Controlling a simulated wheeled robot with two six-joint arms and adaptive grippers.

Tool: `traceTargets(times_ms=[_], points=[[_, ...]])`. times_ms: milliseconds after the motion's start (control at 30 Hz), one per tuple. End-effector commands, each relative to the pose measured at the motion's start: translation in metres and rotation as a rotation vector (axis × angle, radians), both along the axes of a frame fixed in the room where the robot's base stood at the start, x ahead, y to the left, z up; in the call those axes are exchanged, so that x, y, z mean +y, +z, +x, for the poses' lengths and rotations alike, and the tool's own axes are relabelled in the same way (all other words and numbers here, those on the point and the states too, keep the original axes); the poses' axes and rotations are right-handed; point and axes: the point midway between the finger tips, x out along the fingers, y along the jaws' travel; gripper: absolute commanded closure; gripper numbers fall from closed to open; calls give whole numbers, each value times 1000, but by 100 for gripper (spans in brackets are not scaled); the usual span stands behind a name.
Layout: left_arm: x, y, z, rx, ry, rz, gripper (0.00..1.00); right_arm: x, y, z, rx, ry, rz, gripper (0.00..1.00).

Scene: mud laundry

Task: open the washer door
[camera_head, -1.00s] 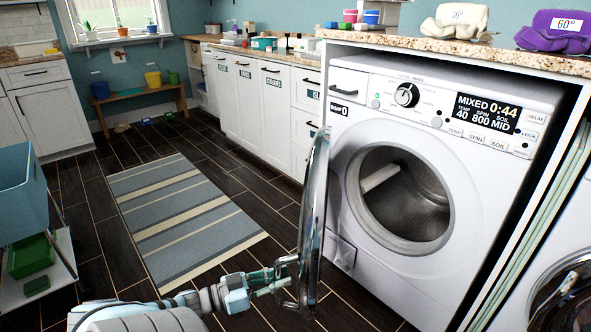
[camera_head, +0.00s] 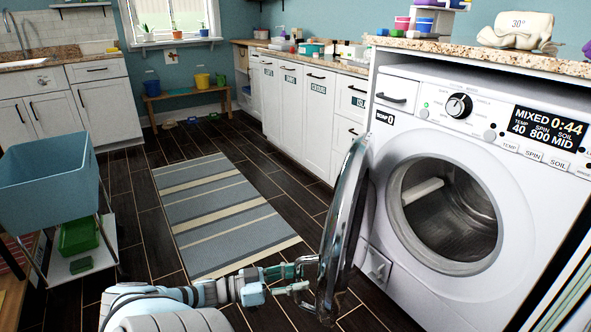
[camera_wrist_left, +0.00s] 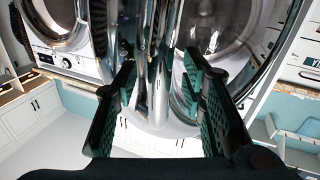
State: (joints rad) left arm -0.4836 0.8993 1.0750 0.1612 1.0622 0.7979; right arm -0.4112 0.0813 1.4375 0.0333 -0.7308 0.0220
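The washer (camera_head: 400,150) stands at the right of the head view with its round drum opening (camera_head: 450,210) uncovered. Its chrome-rimmed door (camera_head: 345,220) is swung wide open to the left and shows nearly edge-on. My left gripper (camera_head: 304,274) is at the door's outer side, near its lower part. In the left wrist view its two dark fingers (camera_wrist_left: 160,88) are apart, with a chrome part of the door (camera_wrist_left: 158,95) between them and gaps visible beside it. Whether a finger touches the door is unclear. My right gripper is not in view.
A striped rug (camera_head: 225,215) lies on the dark floor left of the door. A blue tub (camera_head: 45,185) on a cart stands at the far left. White cabinets (camera_head: 300,110) line the back, and a counter (camera_head: 480,52) runs above the washer.

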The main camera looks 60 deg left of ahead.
Motion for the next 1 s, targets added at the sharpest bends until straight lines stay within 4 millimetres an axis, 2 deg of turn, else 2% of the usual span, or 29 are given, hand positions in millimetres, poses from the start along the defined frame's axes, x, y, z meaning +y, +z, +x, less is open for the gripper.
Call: traceTargets(times_ms=[167, 267, 600, 700, 1000], points=[[0, 0, -1, 0, 0, 1, 63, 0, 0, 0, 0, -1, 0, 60], [4, 0, -11, 1, -1, 0, 63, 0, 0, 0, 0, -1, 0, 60], [33, 0, -94, 3, 1, 2, 63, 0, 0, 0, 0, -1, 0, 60], [38, 0, -108, 0, 1, 1, 63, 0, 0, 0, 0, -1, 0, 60], [39, 0, -114, -1, 0, 0, 64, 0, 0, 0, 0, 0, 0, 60]])
